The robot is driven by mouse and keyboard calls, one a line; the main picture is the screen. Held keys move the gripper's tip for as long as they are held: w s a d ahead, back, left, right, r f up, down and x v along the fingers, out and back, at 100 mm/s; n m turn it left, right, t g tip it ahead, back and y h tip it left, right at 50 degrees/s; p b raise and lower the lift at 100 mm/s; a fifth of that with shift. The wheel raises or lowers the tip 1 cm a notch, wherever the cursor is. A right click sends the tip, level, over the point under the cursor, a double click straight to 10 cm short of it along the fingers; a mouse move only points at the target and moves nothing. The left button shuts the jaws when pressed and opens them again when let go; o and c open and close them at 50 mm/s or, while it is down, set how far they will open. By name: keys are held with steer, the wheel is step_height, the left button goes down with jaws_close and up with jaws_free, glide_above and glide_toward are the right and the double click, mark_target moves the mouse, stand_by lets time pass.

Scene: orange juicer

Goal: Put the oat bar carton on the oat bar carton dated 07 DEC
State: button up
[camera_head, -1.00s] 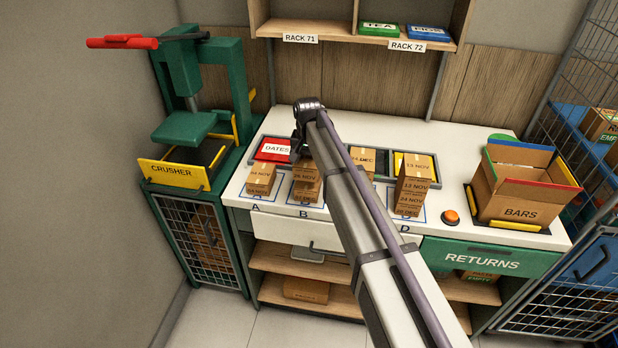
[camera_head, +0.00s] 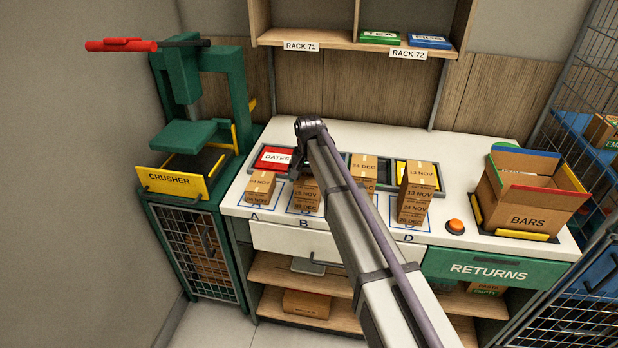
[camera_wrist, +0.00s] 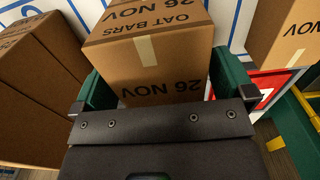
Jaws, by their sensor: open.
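In the wrist view, an oat bar carton dated 26 NOV (camera_wrist: 150,55) sits between the two green fingers of my open gripper (camera_wrist: 158,90). In the head view my gripper (camera_head: 300,165) is low at the back of the stack over mark B (camera_head: 306,195), partly hidden by my arm. One carton (camera_head: 260,187) stands over A. A tall stack (camera_head: 415,193) stands over D, and a 24 DEC carton (camera_head: 364,170) shows beside my arm. I cannot read a 07 DEC date on any carton; my arm hides part of the row.
A red DATES panel (camera_head: 273,158) lies behind the cartons. The green crusher (camera_head: 185,135) stands left. An orange button (camera_head: 455,227) and an open BARS box (camera_head: 530,195) are at right. More cartons (camera_wrist: 40,70) flank my gripper closely at the wrist view's left.

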step_height(320, 180, up, 12)
steer(key=p, duration=1.2)
steer(key=shift+r, duration=0.15)
